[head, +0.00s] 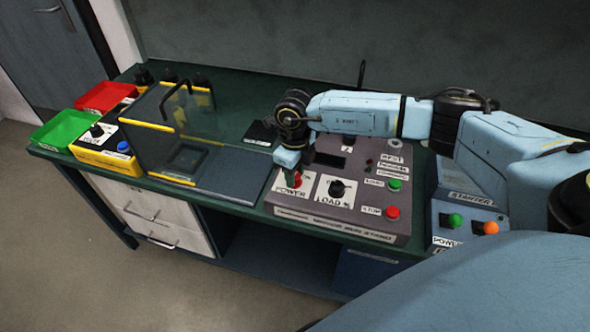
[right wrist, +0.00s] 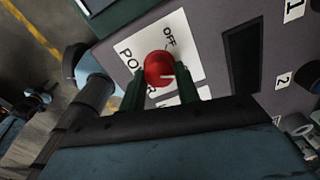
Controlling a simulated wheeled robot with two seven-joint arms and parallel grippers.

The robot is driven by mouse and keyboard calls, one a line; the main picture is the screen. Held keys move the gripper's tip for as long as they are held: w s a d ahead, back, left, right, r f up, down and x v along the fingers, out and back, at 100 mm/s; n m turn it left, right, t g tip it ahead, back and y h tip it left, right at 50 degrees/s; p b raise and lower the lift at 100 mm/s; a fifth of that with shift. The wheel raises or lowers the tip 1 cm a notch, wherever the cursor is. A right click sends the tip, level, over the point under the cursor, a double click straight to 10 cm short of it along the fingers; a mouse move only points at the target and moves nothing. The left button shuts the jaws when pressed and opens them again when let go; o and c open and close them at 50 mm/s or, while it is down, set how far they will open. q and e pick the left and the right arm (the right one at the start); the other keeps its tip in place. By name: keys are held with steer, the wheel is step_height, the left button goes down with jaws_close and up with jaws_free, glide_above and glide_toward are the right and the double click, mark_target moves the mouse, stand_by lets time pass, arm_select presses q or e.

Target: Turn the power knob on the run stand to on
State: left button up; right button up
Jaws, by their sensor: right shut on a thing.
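The run stand (head: 355,213) is a grey panel box on the green bench. Its red power knob (head: 297,181) sits on a white plate marked POWER at the left front. In the right wrist view, the red knob (right wrist: 158,67) has a pale pointer mark toward the right of that picture. The OFF label (right wrist: 170,37) is above it; a second label is partly hidden by the gripper. My right gripper (head: 294,172) points down at the knob. Its dark fingers are shut on it, one on each side (right wrist: 160,80). My left gripper is out of view.
The black LOAD knob (head: 337,189) is just right of the power knob. Green (head: 394,185) and red (head: 392,212) buttons are farther right. A starter box (head: 463,221) stands beside the stand. A clear-covered case (head: 185,130) and red and green trays are left.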

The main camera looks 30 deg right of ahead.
steer(key=shift+m+p, duration=0.45)
steer(key=shift+m, duration=1.55)
steer(key=o, duration=1)
step_height(320, 180, up, 14)
steer(key=shift+f, duration=0.25)
